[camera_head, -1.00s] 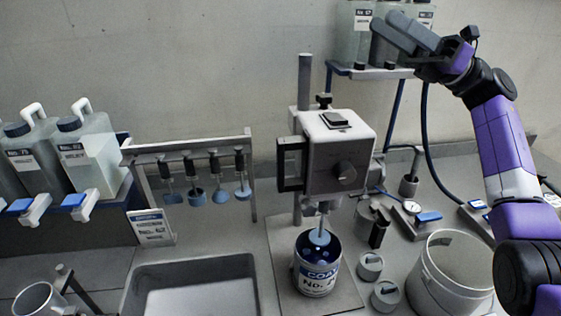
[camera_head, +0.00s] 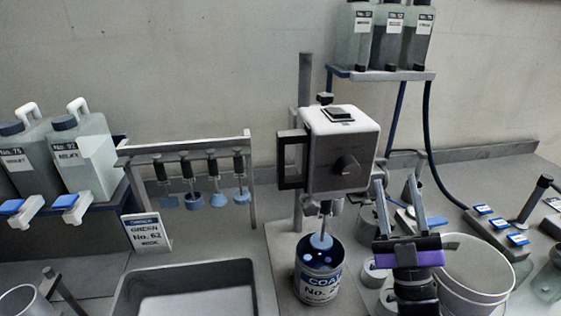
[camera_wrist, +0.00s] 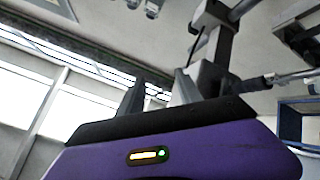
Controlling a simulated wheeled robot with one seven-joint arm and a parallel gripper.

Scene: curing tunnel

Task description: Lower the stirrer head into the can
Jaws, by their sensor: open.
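The stirrer head (camera_head: 342,150) is a grey-white box with a dark front knob and a dark handle on its left side, mounted on an upright post (camera_head: 305,85). Its shaft points down to a light blue disc (camera_head: 321,241) at the mouth of the can (camera_head: 317,282). The can is open, dark blue inside, with a label reading "COAT". Whether the disc is below the rim is hard to tell. My gripper (camera_head: 398,190) is open and empty, to the right of the can and below right of the head, fingers pointing up. The wrist view shows its fingertips (camera_wrist: 155,88) with nothing between them.
A white bucket (camera_head: 470,265) and small lidded pots stand right of the can, partly behind my gripper. A rack of blue stirrers (camera_head: 190,150), a sign (camera_head: 147,232) and a grey tray (camera_head: 130,290) are at left. A bottle shelf (camera_head: 380,75) is above right.

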